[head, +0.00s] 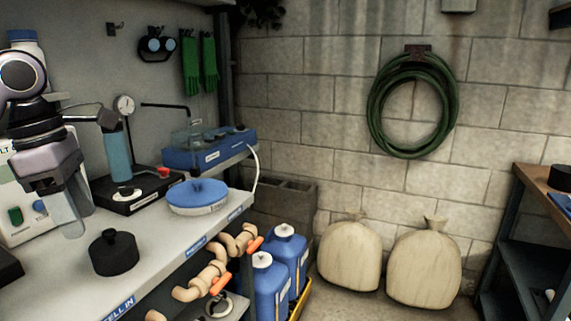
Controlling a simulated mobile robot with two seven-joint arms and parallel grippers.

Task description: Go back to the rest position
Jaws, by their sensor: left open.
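My left gripper (74,212) hangs at the left of the head view, pointing down over the workbench (165,250). Its fingers are apart and I see nothing between them. Its tips are above and to the left of a round black lidded pot (114,254), and apart from it. My left arm and gripper partly hide the white device behind them. My right gripper is not in view.
Blue canisters (272,285), orange-handled pipes (213,275) and two sacks (349,257) are lower down. Shelving (525,250) stands right.

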